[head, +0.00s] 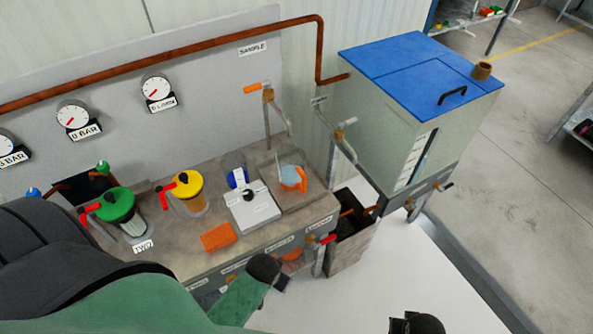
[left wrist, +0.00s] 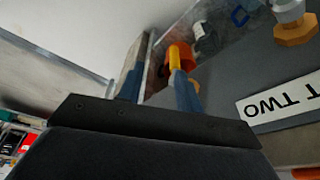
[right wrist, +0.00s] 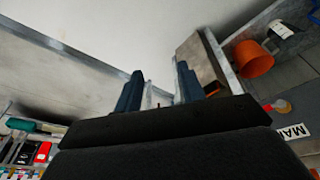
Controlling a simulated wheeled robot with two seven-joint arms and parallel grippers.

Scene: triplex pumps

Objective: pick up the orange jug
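In the head view a small jug with an orange handle and pale blue inside (head: 292,176) stands on the bench at the right end, below a tap. In the right wrist view an orange cup-shaped vessel (right wrist: 254,58) shows at upper right, apart from my fingers. I cannot tell whether these are the same thing. My right gripper (right wrist: 160,70) is open and empty. My left gripper (left wrist: 158,75) is open; an orange piece with a yellow part (left wrist: 180,54) shows beyond its right finger, and I cannot tell its distance. The head view does not show either pair of fingertips clearly.
On the bench (head: 185,250) are an orange block (head: 218,237), a white scale-like device (head: 251,207), a yellow-lidded filter (head: 188,190) and a green-lidded filter (head: 117,208). A blue-lidded tank (head: 415,110) stands at right. Red-handled valves line the bench front.

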